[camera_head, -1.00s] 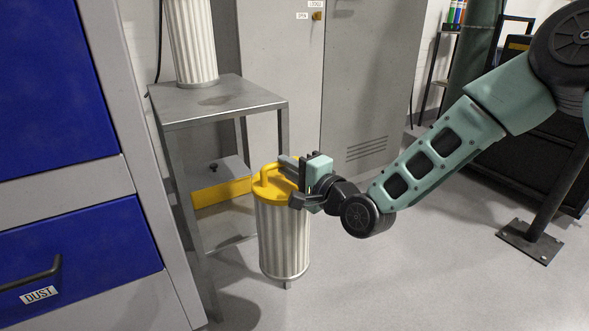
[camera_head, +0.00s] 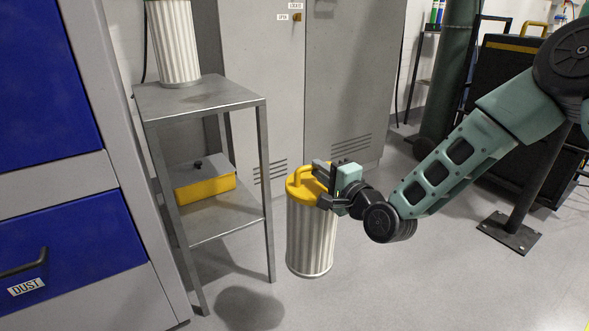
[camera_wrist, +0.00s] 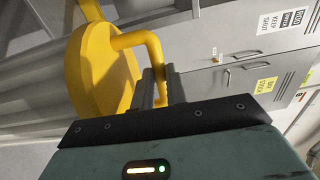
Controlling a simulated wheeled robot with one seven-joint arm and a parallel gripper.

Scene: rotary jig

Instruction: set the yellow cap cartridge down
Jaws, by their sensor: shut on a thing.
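The yellow cap cartridge (camera_head: 311,236) is a pale pleated cylinder with a yellow cap and a yellow loop handle. It hangs upright, apparently clear of the floor, to the right of the metal stand. My gripper (camera_head: 326,185) is shut on its handle from the right. In the wrist view the yellow cap (camera_wrist: 103,72) fills the upper left and the handle runs between my gripper's fingers (camera_wrist: 160,88). The fingertips are partly hidden by the handle and the wrist in the head view.
A metal stand (camera_head: 200,97) holds another pleated cartridge (camera_head: 175,45) on top and a grey and yellow box (camera_head: 205,185) on its lower shelf. A blue-fronted cabinet (camera_head: 70,245) marked DUST is at left. Grey lockers (camera_head: 345,90) stand behind. Floor in front is clear.

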